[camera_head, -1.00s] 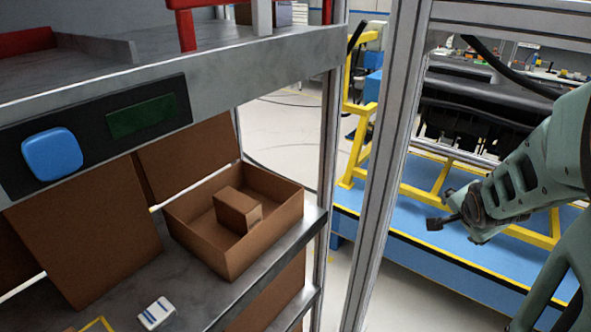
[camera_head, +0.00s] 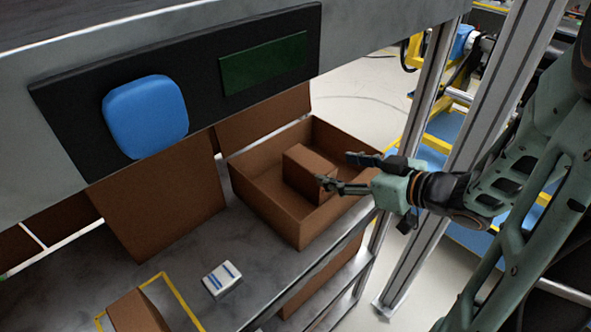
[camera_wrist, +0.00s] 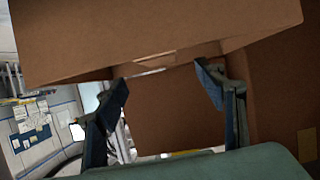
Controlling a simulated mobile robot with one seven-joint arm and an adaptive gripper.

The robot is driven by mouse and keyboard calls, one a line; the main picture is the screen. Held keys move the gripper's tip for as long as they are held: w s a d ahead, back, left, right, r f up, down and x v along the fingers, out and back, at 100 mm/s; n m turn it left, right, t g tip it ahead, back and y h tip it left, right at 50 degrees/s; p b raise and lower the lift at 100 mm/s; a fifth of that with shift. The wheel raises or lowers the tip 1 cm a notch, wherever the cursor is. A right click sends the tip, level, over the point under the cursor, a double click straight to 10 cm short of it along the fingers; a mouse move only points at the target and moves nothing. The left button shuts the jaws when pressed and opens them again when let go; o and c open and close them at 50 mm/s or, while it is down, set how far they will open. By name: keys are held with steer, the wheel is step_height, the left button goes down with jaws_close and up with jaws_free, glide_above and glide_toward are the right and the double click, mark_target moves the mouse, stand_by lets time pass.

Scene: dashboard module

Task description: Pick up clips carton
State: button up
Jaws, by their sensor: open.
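A small brown carton (camera_head: 307,172) stands inside an open brown box (camera_head: 290,222) on the shelf; I take it for the clips carton, though no label is readable. My gripper (camera_head: 338,171) is open over the right part of the open box. Its lower fingertip overlaps the carton's right edge in the head view; contact cannot be told. In the wrist view the two fingers of my gripper (camera_wrist: 168,88) are spread apart, with a brown cardboard face (camera_wrist: 165,122) showing between them and a large brown surface (camera_wrist: 150,35) across the top.
A small white-and-blue box (camera_head: 222,279) lies on the grey shelf (camera_head: 190,255). Another brown box (camera_head: 135,312) sits within a yellow outline at the front. A panel with a blue pad (camera_head: 146,116) overhangs the shelf. A metal post (camera_head: 440,200) stands right of the shelf.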

mark_target(310, 160)
steer(key=x, duration=0.5)
steer(key=shift+s+a, duration=0.15)
steer(key=shift+w+x, duration=0.3)
steer(key=shift+x, duration=2.45)
steer(key=shift+r, duration=0.15)
steer(key=shift+r, duration=0.1)
steer(key=c, duration=1.6)
